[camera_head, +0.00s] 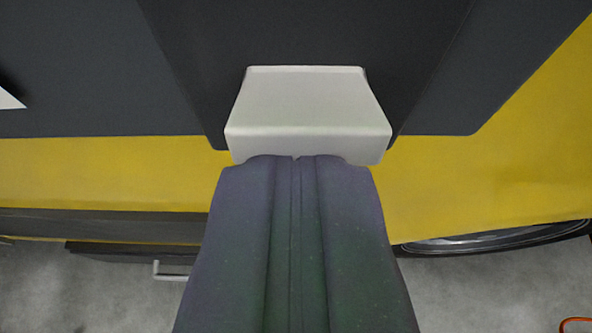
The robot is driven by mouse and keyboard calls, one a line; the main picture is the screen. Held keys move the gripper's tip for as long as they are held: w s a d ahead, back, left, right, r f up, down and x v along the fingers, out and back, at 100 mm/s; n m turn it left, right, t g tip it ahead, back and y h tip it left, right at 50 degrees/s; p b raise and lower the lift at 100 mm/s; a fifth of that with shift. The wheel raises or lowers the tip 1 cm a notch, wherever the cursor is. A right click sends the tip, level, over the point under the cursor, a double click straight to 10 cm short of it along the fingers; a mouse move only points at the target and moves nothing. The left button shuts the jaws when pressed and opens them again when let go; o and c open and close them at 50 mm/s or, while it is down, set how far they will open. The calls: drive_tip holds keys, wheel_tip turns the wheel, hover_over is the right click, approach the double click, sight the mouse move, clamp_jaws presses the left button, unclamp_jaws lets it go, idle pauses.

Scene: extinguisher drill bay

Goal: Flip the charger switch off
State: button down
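A pale grey-white block, which looks like the charger switch (308,103), sticks out from a dark grey panel (430,60) at the top middle. My gripper (296,160) comes up from the bottom of the view. Its two dark fingers lie side by side with only a thin seam between them, and nothing shows held. The fingertips overlap the lower edge of the block; whether they touch it I cannot tell. The middle of the block's lower edge is hidden behind the fingertips. No on or off marking shows.
A yellow surface (100,172) surrounds the dark panel's lower side. Below are a dark ledge with a light handle (170,272), a dark-rimmed rounded object (490,239) and grey floor (480,290). A white corner (8,100) shows at far left, something orange (576,322) at bottom right.

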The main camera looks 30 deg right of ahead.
drive_tip(key=shift+w, duration=0.1)
idle(0.3)
drive_tip(key=shift+d+r, duration=0.1)
drive_tip(key=shift+r, duration=0.8)
